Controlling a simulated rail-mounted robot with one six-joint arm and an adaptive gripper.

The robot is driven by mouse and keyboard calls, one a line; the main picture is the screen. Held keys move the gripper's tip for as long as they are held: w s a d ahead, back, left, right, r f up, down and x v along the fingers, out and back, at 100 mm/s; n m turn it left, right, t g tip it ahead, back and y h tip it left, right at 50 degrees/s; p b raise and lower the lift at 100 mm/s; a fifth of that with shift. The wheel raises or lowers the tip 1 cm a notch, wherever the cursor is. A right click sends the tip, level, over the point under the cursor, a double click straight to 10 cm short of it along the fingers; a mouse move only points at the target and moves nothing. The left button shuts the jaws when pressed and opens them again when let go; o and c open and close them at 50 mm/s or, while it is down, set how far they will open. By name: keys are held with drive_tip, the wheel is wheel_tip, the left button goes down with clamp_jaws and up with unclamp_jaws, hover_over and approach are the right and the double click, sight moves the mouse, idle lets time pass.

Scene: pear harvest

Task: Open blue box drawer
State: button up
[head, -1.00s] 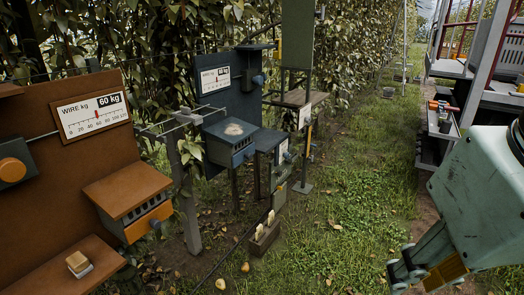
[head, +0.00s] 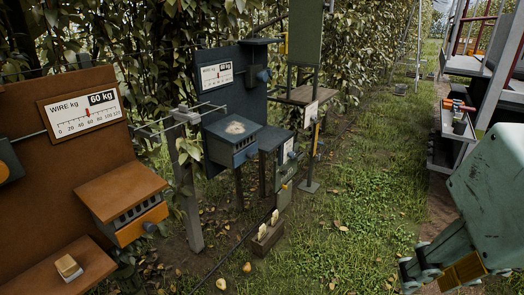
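The blue box (head: 232,131) is mounted on a dark blue board (head: 218,97) left of the picture's middle. Its drawer front (head: 243,156) faces right and towards me, and looks closed. A small knob at its right end is too small to make out well. A pale round patch marks the box's top. My gripper (head: 408,272) is at the lower right, well apart from the box, pointing down and left.
An orange board (head: 60,165) with an orange drawer box (head: 120,195) stands at the left. A post (head: 187,190) with a wire clamp stands between the boards. A small wooden crate (head: 266,238) sits on the ground below. Grass between the boards and my arm is clear.

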drive_tip(key=shift+o, duration=0.7)
drive_tip(key=w+a+r+m+g+y+p, duration=0.1)
drive_tip(key=w+a+m+g+y+p, duration=0.45)
drive_tip(key=w+a, duration=1.25)
drive_tip(key=w+a+f+m+t+y, duration=0.1)
drive_tip(key=w+a+m+y, duration=0.15)
drive_tip(key=w, duration=0.75)
drive_tip(key=w+a+f+m+y, duration=0.2)
drive_tip(key=w+a+y, duration=0.2)
drive_tip(key=w, duration=0.7)
drive_tip(key=w+f+m+t+y+p, duration=0.1)
drive_tip(key=w+f+m+t+y, duration=0.3)
drive_tip(key=w, duration=0.6)
drive_tip(key=w+f+m+h+p, duration=0.1)
drive_tip(key=w+f+m, duration=0.1)
drive_tip(key=w+f, duration=0.6)
drive_tip(key=m+t+p, duration=0.1)
drive_tip(key=m+t, duration=0.5)
drive_tip(key=m, duration=0.1)
approach(253, 157)
drive_tip(key=v, duration=0.4)
drive_tip(key=shift+s+d, duration=0.1)
drive_tip(key=shift+s, duration=0.15)
drive_tip(key=shift+b+x, duration=0.45)
drive_tip(key=shift+x, duration=6.45)
